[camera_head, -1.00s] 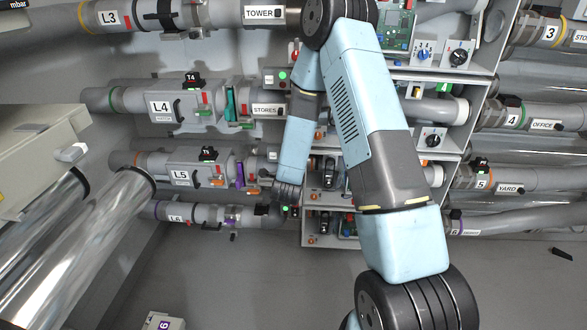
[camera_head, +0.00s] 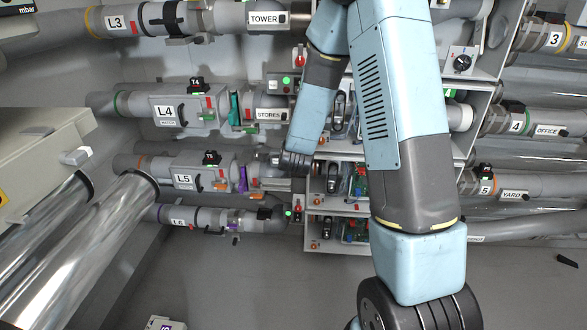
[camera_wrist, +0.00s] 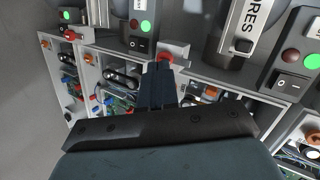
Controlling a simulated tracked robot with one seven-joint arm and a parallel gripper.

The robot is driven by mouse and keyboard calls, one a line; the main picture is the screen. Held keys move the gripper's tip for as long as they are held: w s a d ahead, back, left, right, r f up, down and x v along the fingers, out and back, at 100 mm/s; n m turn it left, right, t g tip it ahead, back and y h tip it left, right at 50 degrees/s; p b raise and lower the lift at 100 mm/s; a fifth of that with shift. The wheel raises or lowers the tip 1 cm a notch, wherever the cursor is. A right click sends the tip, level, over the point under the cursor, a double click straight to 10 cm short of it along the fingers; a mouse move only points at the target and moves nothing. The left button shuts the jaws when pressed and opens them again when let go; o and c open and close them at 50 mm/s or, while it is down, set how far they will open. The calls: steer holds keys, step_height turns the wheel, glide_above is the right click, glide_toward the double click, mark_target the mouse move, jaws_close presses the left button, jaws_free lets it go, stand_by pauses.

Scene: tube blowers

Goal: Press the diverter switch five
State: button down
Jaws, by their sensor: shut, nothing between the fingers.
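The switch box (camera_wrist: 139,26) that appears to belong to line five is at the top of the wrist view. It has a lit green lamp, a dim red lamp and a black rocker switch (camera_wrist: 140,45). My gripper (camera_wrist: 161,68) is shut and empty, its fingertips just below and right of that rocker, close to a red knob (camera_wrist: 176,51). I cannot tell whether the fingertips touch anything. In the head view the L5 pipe (camera_head: 185,179) leads to my wrist, which hides the line five box there.
A similar box (camera_wrist: 297,62) stands at right in the wrist view, past the STORES label (camera_wrist: 257,18). Another green lamp (camera_wrist: 66,15) is at upper left. Open shelves with circuit boards (camera_wrist: 118,98) lie below the switches. Pipes fill the head view's right side.

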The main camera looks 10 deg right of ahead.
steer(key=s+r+n+g+y, duration=0.3)
steer(key=s+r+n, duration=0.75)
steer(key=r, duration=0.65)
steer(key=s+d+r+n+g, duration=0.1)
steer(key=s+r+n, duration=0.1)
steer(key=s, duration=0.7)
steer(key=s+d+r+n+g, duration=0.1)
steer(key=s+r+n, duration=0.1)
steer(key=s, duration=0.7)
steer(key=s+d+r+n+g+h, duration=0.1)
steer(key=s+d+r+n, duration=0.1)
steer(key=s, duration=0.7)
step_height(320, 180, up, 2)
steer(key=shift+r+n+g, duration=0.25)
steer(key=shift+n+g, duration=0.05)
steer(key=shift+n, duration=0.15)
